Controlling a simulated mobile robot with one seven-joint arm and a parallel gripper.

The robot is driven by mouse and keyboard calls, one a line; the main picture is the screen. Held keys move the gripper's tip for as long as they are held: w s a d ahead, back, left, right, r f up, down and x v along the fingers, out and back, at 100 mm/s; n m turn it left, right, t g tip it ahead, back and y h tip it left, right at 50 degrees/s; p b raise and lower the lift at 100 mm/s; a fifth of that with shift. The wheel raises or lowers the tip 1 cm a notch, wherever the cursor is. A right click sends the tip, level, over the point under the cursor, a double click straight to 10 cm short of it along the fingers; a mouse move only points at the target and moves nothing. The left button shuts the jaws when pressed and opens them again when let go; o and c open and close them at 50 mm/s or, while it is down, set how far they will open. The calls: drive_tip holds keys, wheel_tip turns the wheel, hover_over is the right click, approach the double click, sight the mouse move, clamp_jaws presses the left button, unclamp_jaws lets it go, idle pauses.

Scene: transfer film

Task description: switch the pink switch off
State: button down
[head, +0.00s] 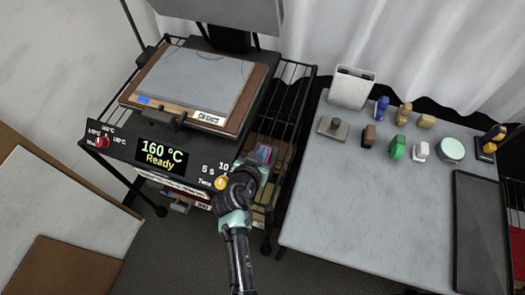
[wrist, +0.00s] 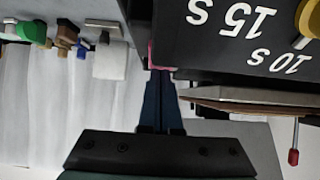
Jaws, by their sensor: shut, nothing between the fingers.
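In the wrist view a thin pink edge (wrist: 150,56) shows at the panel's side, right by my fingertips. My gripper (wrist: 162,76) is shut and empty, its dark fingers together at that edge. I cannot tell whether they touch it. In the head view my gripper (head: 257,163) reaches up over the panel's right end. The switch's position cannot be made out. The display (head: 161,153) reads 160 °C Ready.
A yellow timer knob (head: 221,183) is just left of my gripper, and a red knob (head: 102,142) is at the panel's left. The press platen (head: 200,80) lies behind. A grey table (head: 350,205) with several small coloured objects stands to the right.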

drive_tip(key=shift+w, duration=0.1)
drive_tip(key=shift+w+d+g+p, duration=0.1)
drive_tip(key=shift+g+p, duration=0.3)
drive_tip(key=shift+p, duration=0.2)
drive_tip(key=shift+f, duration=0.35)
drive_tip(key=shift+w, duration=0.1)
drive_tip(key=shift+w+d+r+b, duration=0.2)
drive_tip(key=shift+w+d+b, duration=0.1)
drive_tip(key=shift+w, duration=0.35)
